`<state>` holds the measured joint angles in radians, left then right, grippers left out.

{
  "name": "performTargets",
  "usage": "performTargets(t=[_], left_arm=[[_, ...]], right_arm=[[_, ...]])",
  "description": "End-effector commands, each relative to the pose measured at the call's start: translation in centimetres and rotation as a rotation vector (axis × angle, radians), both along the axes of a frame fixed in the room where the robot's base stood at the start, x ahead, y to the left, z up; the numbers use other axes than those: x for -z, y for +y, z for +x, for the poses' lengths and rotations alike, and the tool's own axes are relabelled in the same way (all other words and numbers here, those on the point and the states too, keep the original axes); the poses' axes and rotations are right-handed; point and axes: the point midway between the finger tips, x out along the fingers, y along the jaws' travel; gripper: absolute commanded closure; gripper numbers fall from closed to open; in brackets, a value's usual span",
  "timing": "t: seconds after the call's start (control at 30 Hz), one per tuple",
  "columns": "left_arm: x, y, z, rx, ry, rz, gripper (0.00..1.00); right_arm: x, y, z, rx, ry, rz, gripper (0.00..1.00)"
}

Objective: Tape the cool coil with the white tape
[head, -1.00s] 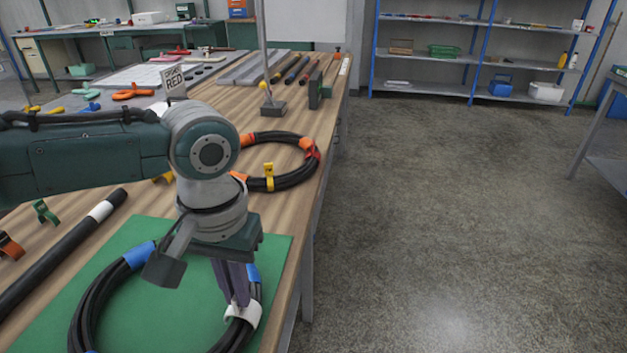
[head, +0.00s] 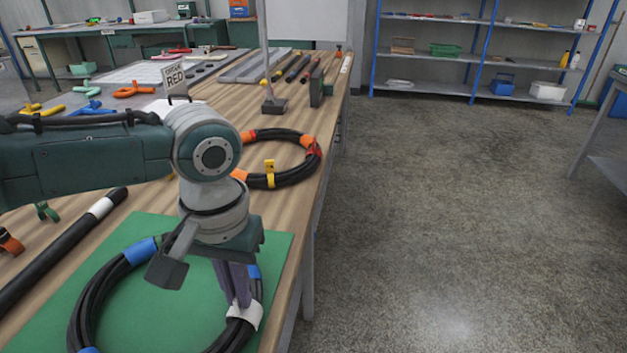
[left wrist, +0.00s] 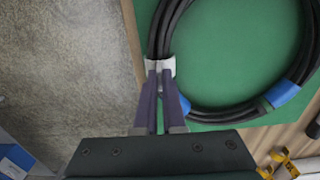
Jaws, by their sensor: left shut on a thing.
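The cool coil (head: 88,303) is a loop of black hose with blue bands, lying on a green mat (head: 170,262). It also shows in the left wrist view (left wrist: 302,62). A piece of white tape (head: 249,316) sits across the coil's right side in the head view, and across its left side in the left wrist view (left wrist: 152,66). My left gripper (head: 240,304) points down at this spot, its dark fingers shut on the white tape at the hose. I cannot tell whether the tape goes fully around. My right gripper is not in view.
Another coil (head: 286,182) with orange, red and yellow bands lies further back on the wooden bench. A thick black hose (head: 55,258) with a white band lies left of the mat. The floor to the right is clear.

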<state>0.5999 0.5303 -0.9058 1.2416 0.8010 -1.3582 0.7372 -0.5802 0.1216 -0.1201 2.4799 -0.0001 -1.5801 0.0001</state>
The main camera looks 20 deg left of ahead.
Motion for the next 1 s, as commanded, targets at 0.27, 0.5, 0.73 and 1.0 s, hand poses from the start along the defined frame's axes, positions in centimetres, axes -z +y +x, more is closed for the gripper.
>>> performTargets(t=[0.27,0.5,0.73,1.0], left_arm=[[0.22,-0.01,0.0,0.0,0.0,0.0,1.0],[0.21,0.0,0.0,0.0,0.0,0.0,0.75],[0.21,0.0,0.01,0.0,0.0,0.0,0.58],[-0.68,0.0,0.06,0.001,-0.002,-0.002,0.58]], right_arm=[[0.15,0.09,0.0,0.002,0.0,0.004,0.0],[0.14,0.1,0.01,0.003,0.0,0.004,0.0],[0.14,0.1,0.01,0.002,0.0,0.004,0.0],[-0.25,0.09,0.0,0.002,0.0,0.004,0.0]])
